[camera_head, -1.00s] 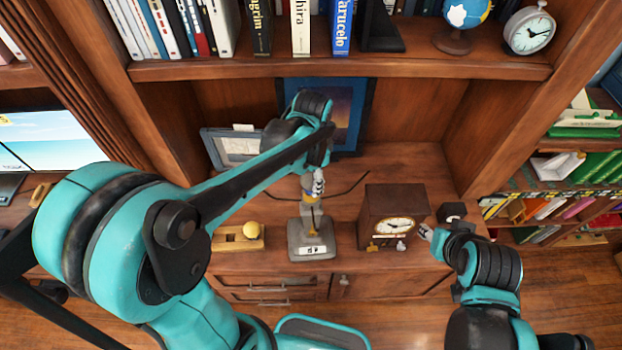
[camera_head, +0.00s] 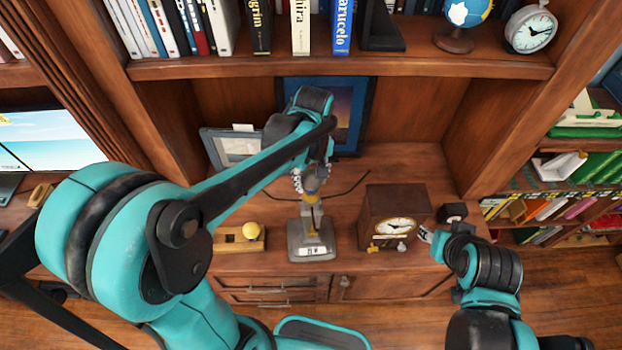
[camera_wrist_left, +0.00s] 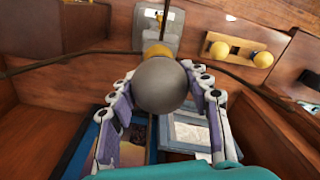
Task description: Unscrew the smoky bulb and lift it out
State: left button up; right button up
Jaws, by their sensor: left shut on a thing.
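The smoky bulb (camera_wrist_left: 162,85) is a grey ball between the fingers of my left gripper (camera_wrist_left: 160,98) in the left wrist view. The left gripper (camera_head: 311,180) is shut on it, above the lamp stand. The brass-coloured socket (camera_wrist_left: 157,50) shows right behind the bulb; whether the thread is still engaged is hidden. In the head view the socket (camera_head: 311,198) sits on the grey lamp base (camera_head: 311,252), and the bulb is mostly hidden by my gripper. My right gripper (camera_head: 427,234) is off to the right, beside the clock; its opening is too small to tell.
A wooden holder (camera_head: 228,243) with a yellow bulb (camera_head: 251,231) lies left of the lamp. A brown clock (camera_head: 394,205) stands right of it. Picture frames (camera_head: 358,110) lean behind; a shelf (camera_head: 400,68) is above.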

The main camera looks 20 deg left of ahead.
aim_at(310, 173)
pick_arm(q)
jog(key=shift+n, duration=0.5)
jog(key=shift+r+p, duration=0.55)
jog(key=shift+r, duration=0.2)
dwell(0.6)
jog(key=shift+r+p, duration=1.8)
jog(key=shift+r, duration=0.6)
